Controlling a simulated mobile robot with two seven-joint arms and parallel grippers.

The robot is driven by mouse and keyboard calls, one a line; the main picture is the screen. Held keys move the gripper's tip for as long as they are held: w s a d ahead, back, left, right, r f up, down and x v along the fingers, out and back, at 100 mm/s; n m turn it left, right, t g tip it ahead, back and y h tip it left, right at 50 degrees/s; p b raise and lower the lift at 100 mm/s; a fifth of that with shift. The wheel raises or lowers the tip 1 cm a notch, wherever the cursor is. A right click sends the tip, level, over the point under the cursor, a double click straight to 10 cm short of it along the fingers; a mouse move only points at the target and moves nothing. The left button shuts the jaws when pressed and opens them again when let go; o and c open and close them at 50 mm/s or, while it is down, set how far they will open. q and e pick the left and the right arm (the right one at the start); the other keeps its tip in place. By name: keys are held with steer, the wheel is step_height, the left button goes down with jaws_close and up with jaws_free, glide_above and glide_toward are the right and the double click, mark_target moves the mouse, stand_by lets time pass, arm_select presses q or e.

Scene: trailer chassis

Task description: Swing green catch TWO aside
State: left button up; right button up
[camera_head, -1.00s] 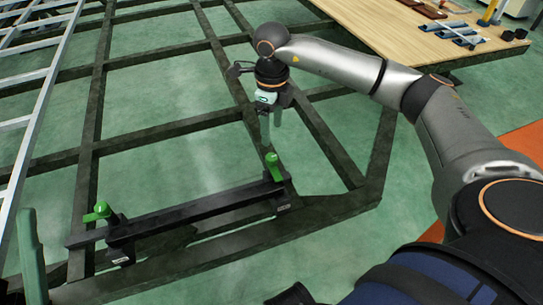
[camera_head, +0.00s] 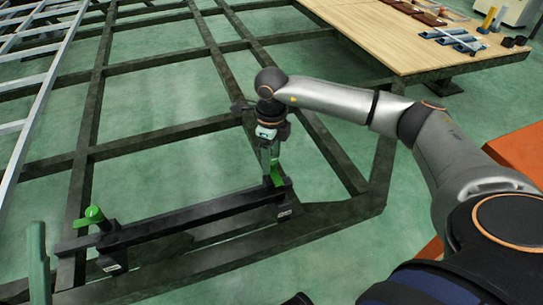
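Two green catches sit on the ends of a long dark bar on the trailer frame. The right green catch (camera_head: 277,179) is mostly hidden behind my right gripper (camera_head: 270,170). The gripper points down with its fingers right at this catch; whether they are shut on it I cannot tell. The labels below the catches are too small to read. A greenish upright shape (camera_head: 37,260) at the lower left may be a finger of my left gripper; its opening does not show.
The dark bar (camera_head: 195,212) lies across the chassis frame (camera_head: 230,262), with open gaps to the green floor. A silver ladder-like rail (camera_head: 38,105) runs along the left. A wooden deck (camera_head: 375,38) with parts on it is at the upper right.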

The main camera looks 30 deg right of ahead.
jaws_close()
